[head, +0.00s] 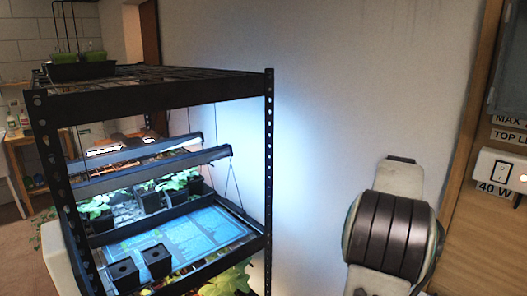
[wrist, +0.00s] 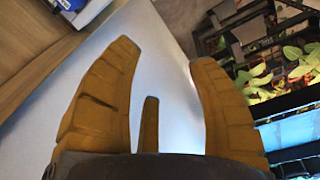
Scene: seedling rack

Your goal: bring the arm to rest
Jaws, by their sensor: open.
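My gripper (wrist: 165,85) shows in the wrist view with its yellow-brown fingers spread apart. It is open, and nothing is between the fingers. The pale wall lies behind them. In the head view, part of my arm, with a dark ribbed joint, stands at the lower right in front of the wall, and the fingers are not seen there. The black seedling rack (head: 150,92) stands to the left of my arm, with a visible gap between them in the picture. The rack's plants (wrist: 300,60) also show at the right of the wrist view.
The rack shelf holds a blue-lit mat (head: 185,238), potted seedlings (head: 180,185) and two dark empty-looking pots (head: 157,262) near its front edge. Lamp bars (head: 165,165) hang above. A wooden panel with a white switch (head: 500,172) is at the right. Bare wall (head: 330,120) lies between.

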